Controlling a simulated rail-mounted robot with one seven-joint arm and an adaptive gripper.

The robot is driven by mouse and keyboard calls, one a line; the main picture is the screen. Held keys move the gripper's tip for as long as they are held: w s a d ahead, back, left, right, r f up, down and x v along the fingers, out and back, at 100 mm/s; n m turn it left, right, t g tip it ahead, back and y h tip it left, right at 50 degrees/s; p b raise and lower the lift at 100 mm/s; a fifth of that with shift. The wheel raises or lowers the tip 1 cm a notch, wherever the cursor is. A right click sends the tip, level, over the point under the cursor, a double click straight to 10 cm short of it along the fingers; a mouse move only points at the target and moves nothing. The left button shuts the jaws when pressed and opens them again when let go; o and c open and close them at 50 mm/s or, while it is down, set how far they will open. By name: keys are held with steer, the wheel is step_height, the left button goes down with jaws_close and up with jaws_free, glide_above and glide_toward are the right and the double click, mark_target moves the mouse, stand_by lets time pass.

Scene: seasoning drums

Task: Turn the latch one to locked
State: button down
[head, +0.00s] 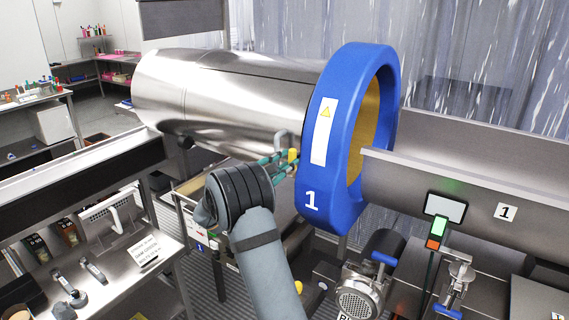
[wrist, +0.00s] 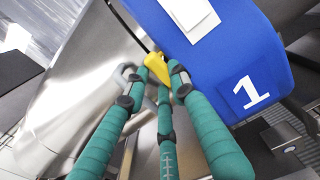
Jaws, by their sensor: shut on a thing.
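Latch one shows as a small yellow handle (head: 292,155) beside the blue ring of drum 1 (head: 347,150). In the wrist view the yellow handle (wrist: 157,67) sits between my fingertips, tilted, close to the ring's blue face (wrist: 215,75). My gripper (head: 287,161), with green fingers, is shut on the yellow handle; the fingers (wrist: 163,78) partly cover it. A grey bent bar (wrist: 124,77) is just left of the handle, by the steel drum body. The latch's pivot is hidden, and I cannot tell whether it is locked.
The steel drum body (head: 225,95) is left of the ring. A steel trough (head: 470,185) extends from its right side. A post with a lit green panel (head: 439,226) and a motor (head: 362,295) stand below. A bench with tools (head: 110,250) is at the lower left.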

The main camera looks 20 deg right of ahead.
steer(key=shift+f+m+b, duration=0.25)
steer(key=shift+m+b, duration=0.15)
steer(key=shift+b, duration=1)
steer(key=shift+r+m, duration=0.2)
steer(key=shift+m, duration=0.1)
steer(key=c, duration=1.4)
jaws_free()
steer(key=shift+r, duration=0.1)
steer(key=shift+c, duration=0.2)
steer(key=v, duration=1.2)
